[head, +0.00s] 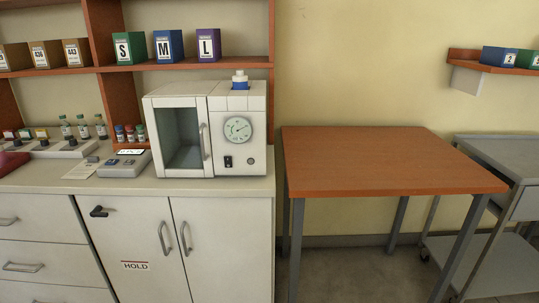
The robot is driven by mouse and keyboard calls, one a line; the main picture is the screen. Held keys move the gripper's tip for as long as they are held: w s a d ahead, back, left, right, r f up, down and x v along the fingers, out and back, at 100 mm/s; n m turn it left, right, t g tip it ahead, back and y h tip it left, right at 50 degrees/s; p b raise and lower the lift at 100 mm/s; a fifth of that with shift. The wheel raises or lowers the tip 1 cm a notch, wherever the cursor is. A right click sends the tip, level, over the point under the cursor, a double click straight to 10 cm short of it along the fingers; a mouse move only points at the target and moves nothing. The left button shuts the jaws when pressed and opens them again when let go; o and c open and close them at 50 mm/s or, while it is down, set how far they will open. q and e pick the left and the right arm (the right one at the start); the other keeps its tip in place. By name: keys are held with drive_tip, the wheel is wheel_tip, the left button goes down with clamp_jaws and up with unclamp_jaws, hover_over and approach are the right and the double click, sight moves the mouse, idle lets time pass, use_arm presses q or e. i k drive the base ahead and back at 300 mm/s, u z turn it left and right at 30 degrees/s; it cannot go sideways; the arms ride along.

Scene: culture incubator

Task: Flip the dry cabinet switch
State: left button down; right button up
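A white box-shaped cabinet (190,97) stands on the right end of the counter; I take it for the dry cabinet. It has a dark glass door with a vertical handle (203,141) on its left part, and the door looks shut. Its right front panel carries a round dial (238,129). Below the dial is a small black switch (228,161), with a small round part (250,161) to its right. The switch is too small to tell its position. Neither of my grippers is in view.
A small grey device (124,167) with vials stands left of the cabinet. Shelves with labelled boxes (129,47) hang above. A bare wooden table (385,160) and a grey cart (505,160) stand to the right.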

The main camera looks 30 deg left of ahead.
sight(228, 159)
drive_tip(key=u, duration=0.4)
drive_tip(key=i, duration=1)
drive_tip(key=u, duration=0.65)
